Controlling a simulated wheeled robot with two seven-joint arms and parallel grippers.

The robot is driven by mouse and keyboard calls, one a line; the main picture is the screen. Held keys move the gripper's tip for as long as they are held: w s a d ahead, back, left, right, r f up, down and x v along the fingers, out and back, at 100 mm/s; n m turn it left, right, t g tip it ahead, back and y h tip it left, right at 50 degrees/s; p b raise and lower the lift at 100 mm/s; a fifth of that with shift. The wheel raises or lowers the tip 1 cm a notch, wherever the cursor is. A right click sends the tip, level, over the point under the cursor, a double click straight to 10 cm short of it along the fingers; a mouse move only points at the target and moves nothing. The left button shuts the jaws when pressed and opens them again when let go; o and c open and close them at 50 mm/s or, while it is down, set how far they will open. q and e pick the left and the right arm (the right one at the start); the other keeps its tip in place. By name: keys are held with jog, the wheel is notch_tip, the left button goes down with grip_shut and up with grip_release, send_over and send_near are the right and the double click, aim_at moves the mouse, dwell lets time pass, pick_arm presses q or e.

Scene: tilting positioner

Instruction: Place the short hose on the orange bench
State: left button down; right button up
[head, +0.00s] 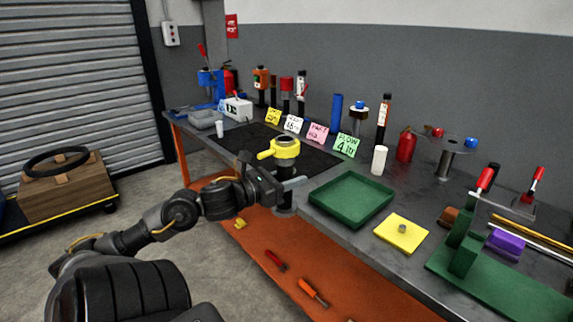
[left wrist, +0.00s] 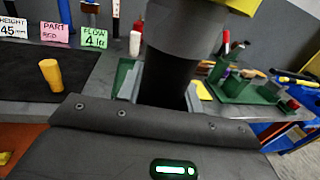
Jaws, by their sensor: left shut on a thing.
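My left gripper (head: 284,188) is shut around a dark upright post (head: 286,170) at the bench's front edge. The post has a yellow collar (head: 286,148) on top with a stubby handle pointing left. In the left wrist view the post (left wrist: 182,65) stands between the two fingers and hides what is behind it. The bench has a dark grey top and an orange lower shelf (head: 235,225). I cannot pick out a short hose for certain; a black ring (head: 57,160) lies on a wooden crate at the far left. My right gripper is not in view.
A green tray (head: 352,222) and yellow plate (head: 402,233) lie right of the post. Green fixtures (head: 465,257) stand farther right. Coloured cards and upright tools line the back. A black mat (head: 320,160) is mostly clear. Several tools (head: 312,293) lie on the orange shelf.

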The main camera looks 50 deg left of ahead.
pick_arm(q)
jog(key=d+f+m+h, duration=0.2)
jog(key=d+f+h, duration=0.1)
jog(key=d+f, duration=0.75)
jog(key=d+f+m+g+h, duration=0.1)
jog(key=d+m+g+h, duration=0.1)
jog(key=d, duration=1.3)
jog(key=shift+s+f+h+p, duration=0.35)
jog(key=shift+s+h+p, duration=0.1)
jog(key=shift+h, duration=0.15)
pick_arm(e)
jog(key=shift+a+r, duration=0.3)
